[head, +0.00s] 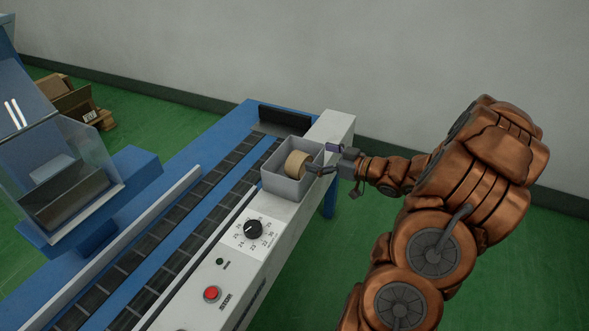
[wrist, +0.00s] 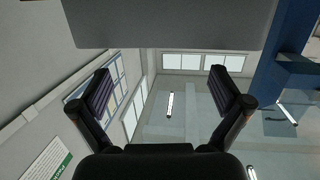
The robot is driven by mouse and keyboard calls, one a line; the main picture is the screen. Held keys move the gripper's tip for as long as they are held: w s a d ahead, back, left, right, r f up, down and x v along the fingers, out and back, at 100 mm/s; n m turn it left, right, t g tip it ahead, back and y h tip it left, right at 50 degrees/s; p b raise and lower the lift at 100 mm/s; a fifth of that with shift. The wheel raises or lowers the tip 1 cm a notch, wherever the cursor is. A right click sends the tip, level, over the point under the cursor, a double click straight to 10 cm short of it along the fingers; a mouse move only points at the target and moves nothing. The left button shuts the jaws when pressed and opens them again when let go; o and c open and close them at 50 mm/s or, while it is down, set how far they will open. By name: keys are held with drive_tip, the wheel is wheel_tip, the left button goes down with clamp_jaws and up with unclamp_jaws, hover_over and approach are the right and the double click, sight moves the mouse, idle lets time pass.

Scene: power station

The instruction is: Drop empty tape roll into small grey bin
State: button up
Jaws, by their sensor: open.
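The small grey bin (head: 285,188) is an open square box on the white control ledge of the conveyor machine. The tan tape roll (head: 298,164) shows within the bin's walls, toward the right side; its lower part is hidden, so I cannot tell whether it rests on the bottom. My gripper (head: 321,160) is at the bin's right rim, its fingers pointing toward the roll. In the wrist view my gripper (wrist: 163,85) is open, with nothing between its fingers. The roll does not show in that view.
The ledge has a black dial (head: 254,229) and a red button (head: 212,293). Dark conveyor tracks (head: 190,238) run left of it. A clear guard (head: 75,175) stands at left. A grey surface (wrist: 170,22) spans the wrist view's top.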

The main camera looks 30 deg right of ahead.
drive_tip(key=shift+v, duration=2.95)
